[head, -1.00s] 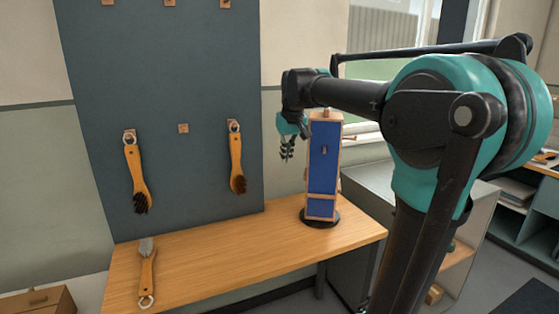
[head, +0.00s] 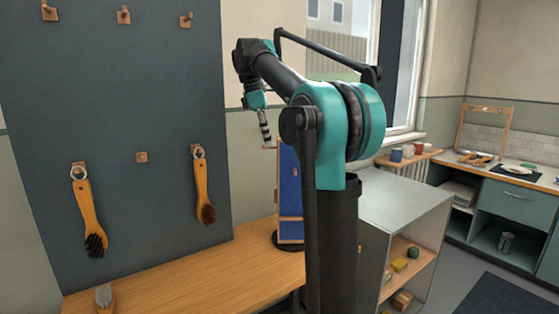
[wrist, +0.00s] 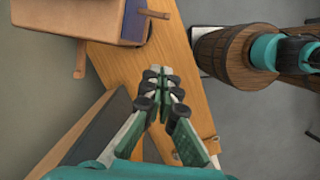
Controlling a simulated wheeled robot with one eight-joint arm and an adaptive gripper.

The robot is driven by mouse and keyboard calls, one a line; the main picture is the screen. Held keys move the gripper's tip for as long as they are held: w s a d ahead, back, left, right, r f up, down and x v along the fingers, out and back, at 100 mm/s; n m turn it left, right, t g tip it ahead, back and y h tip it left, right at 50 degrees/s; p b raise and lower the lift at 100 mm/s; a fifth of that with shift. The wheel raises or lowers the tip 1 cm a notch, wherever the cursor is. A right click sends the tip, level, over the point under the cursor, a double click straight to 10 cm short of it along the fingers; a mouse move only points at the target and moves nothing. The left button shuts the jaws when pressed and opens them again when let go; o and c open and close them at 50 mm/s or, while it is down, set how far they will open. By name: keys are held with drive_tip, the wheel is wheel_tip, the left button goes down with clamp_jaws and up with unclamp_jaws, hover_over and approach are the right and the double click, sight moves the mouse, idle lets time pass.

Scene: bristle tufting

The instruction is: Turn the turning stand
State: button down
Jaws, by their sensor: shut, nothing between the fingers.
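The turning stand (head: 290,185) is a tall wood-framed box with a blue face on a round black base. It stands upright at the right end of the wooden bench, and my arm hides its right part in the head view. In the wrist view, a wooden block with a blue side and pegs, seemingly the stand's upper part (wrist: 75,18), is at the top left. My gripper (head: 267,138) is just left of the stand's top in the head view. In the wrist view its fingertips (wrist: 161,74) are together, empty and apart from the stand.
The wooden bench (head: 190,275) is mostly bare, with a brush (head: 105,300) at its left end. Two brushes (head: 88,215) (head: 203,190) hang on the dark wall panel (head: 130,100). A grey-topped open shelf (head: 405,205) stands right of my arm.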

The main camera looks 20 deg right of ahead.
drive_tip(key=s+d+f, duration=0.1)
drive_tip(key=d+f, duration=0.5)
drive_tip(key=f, duration=0.3)
drive_tip(key=shift+s+f, duration=0.25)
drive_tip(key=shift+s, duration=0.05)
drive_tip(key=shift+d, duration=0.15)
drive_tip(key=s+d+n+t, duration=0.1)
drive_tip(key=d+n, duration=0.4)
drive_tip(key=d, duration=0.1)
drive_tip(key=shift+d, duration=0.2)
idle(0.7)
drive_tip(key=shift+s, duration=0.1)
drive_tip(key=shift+a, duration=0.1)
idle(0.4)
